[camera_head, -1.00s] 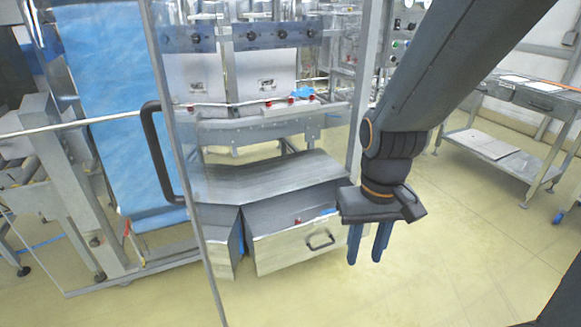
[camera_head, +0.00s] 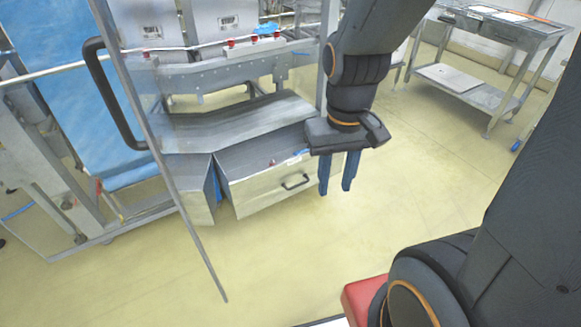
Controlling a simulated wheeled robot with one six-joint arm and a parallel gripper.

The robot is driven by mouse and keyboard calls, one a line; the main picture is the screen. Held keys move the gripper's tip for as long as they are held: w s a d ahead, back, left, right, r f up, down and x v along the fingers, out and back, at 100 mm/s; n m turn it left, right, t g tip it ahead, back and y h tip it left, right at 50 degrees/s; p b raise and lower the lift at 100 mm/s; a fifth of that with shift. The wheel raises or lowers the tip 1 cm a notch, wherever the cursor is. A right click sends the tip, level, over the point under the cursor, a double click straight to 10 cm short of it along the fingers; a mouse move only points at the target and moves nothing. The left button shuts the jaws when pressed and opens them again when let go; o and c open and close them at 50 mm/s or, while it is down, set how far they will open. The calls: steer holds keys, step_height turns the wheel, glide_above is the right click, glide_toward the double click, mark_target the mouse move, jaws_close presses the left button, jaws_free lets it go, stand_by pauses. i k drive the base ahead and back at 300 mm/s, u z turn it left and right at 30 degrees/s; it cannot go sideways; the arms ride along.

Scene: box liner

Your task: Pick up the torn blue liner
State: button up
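Blue film shows in several places, and I cannot tell which piece is the torn liner. A small crumpled blue piece (camera_head: 266,30) lies on the machine's ledge beside red knobs. A bit of blue (camera_head: 297,158) shows at the drawer's upper right edge, close to my gripper in the picture. A wide blue sheet (camera_head: 85,95) hangs at the left. My gripper (camera_head: 335,188) points down with its two blue fingers apart and nothing visible between them. It appears in front of and right of the open metal drawer (camera_head: 262,190).
A clear door panel with a black handle (camera_head: 108,92) stands open left of the drawer; its lower edge reaches into the foreground. A metal side table (camera_head: 490,60) is at the upper right. The floor (camera_head: 420,190) right of the gripper is clear.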

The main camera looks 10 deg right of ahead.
mark_target(269, 28)
steer(key=z, duration=0.35)
steer(key=i, duration=0.45)
steer(key=z, duration=0.6)
steer(key=i, duration=1.45)
steer(key=u, duration=0.55)
